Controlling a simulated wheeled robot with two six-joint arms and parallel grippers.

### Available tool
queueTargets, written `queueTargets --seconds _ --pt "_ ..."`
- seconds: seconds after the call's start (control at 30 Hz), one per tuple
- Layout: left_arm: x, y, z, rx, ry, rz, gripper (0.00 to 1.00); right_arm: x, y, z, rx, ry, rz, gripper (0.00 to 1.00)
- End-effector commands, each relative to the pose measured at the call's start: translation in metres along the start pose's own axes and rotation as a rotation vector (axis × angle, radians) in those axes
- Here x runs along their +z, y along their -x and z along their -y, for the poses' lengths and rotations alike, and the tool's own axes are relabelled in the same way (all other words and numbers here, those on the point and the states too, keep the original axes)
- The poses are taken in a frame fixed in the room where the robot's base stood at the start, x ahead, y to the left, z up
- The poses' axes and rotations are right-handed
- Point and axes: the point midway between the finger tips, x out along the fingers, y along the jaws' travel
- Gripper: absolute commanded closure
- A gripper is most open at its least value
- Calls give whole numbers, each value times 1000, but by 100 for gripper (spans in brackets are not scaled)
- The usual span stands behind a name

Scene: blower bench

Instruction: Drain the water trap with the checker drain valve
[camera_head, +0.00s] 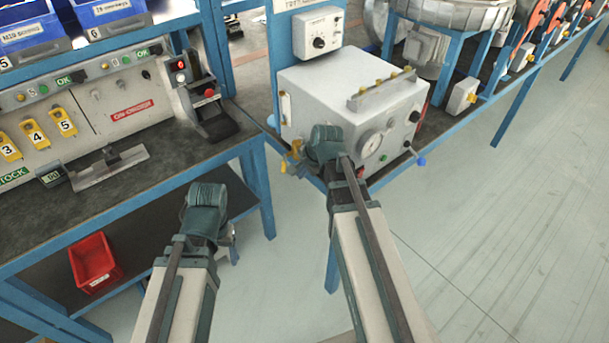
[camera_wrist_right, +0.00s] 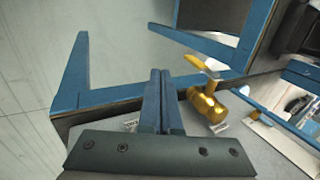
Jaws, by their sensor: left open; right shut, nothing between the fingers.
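The checker is a white box (camera_head: 345,100) with a round gauge (camera_head: 370,144) on its front, standing on the blue-framed bench. A brass drain valve (camera_head: 293,160) sits low at its front left corner; in the right wrist view the valve (camera_wrist_right: 208,106) shows with a yellow lever (camera_wrist_right: 197,62). My right gripper (camera_wrist_right: 160,78) is shut and empty, its fingertips beside the valve to its left in that view, apart from it. In the head view my right wrist hides the fingers. My left gripper (camera_head: 205,205) hangs in front of the left bench, open, fingers mostly hidden. I cannot make out the water trap.
A blue-handled valve (camera_head: 419,159) sticks out at the checker's front right. The left bench carries a panel with yellow tags (camera_head: 35,133) and a black stand (camera_head: 205,105). A red bin (camera_head: 95,263) lies below. Floor at right is clear.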

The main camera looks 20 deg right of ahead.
Motion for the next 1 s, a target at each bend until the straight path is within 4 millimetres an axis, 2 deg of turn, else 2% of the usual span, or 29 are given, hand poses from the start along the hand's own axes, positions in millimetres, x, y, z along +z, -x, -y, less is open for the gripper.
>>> queueTargets --seconds 0.03,0.3,0.37,0.5,1.0 --pt "-1 -15 -2 0 0 0 30 -1 -16 -2 0 1 0 100" --pt "-3 -53 -5 0 -1 0 30 0 -58 -2 1 2 0 100" --pt "-2 -39 -4 0 -1 0 30 -2 -52 18 1 3 0 100" --pt "-2 -36 -3 0 -1 0 30 -1 -57 35 1 3 0 100" --pt "-2 -37 -4 0 -1 0 30 0 -59 38 -6 1 0 100"
